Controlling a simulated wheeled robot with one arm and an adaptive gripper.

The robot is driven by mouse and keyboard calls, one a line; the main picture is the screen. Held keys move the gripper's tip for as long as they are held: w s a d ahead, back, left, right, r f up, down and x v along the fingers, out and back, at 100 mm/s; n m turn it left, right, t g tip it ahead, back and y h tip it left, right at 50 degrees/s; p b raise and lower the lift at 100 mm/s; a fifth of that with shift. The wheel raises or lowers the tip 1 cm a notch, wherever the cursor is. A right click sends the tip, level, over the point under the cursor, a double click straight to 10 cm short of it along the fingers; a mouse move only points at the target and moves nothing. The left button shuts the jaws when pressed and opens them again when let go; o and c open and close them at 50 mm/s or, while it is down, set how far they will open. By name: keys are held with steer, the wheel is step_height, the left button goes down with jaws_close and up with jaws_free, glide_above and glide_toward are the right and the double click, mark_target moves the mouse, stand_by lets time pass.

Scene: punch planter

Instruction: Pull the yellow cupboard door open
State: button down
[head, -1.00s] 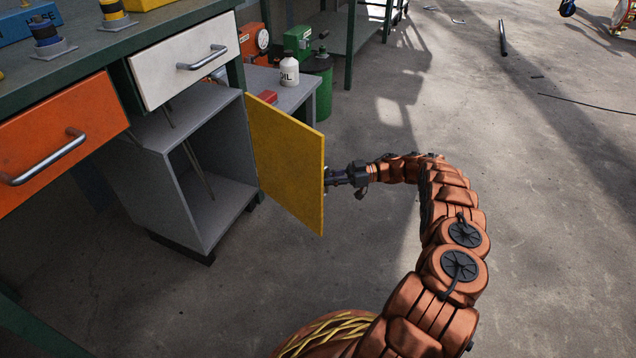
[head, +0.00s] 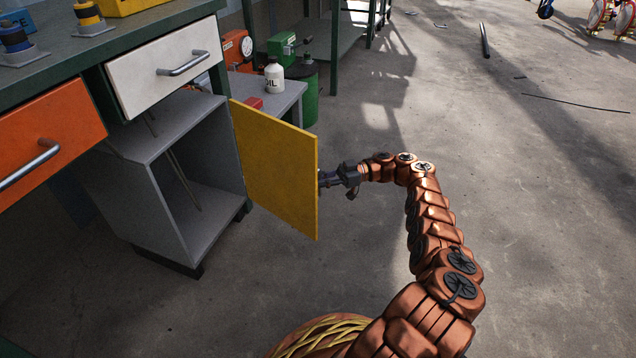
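The yellow cupboard door (head: 274,170) stands swung wide open on its hinge at the right side of the grey cupboard (head: 150,208). The inside of the cupboard shows, with thin rods leaning in it. My gripper (head: 325,180) is at the door's free edge, on its far right side. The fingertips and the door's handle are hidden behind the door, so I cannot tell whether the fingers are closed on anything.
A white drawer (head: 165,66) and an orange drawer (head: 45,135) sit under the green bench top. A low grey table with a white oil bottle (head: 274,74) and a green drum (head: 303,92) stand behind the door.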

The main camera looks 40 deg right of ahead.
steer(key=c, duration=1.2)
jaws_free()
steer(key=shift+f, duration=0.1)
steer(key=shift+r, duration=0.2)
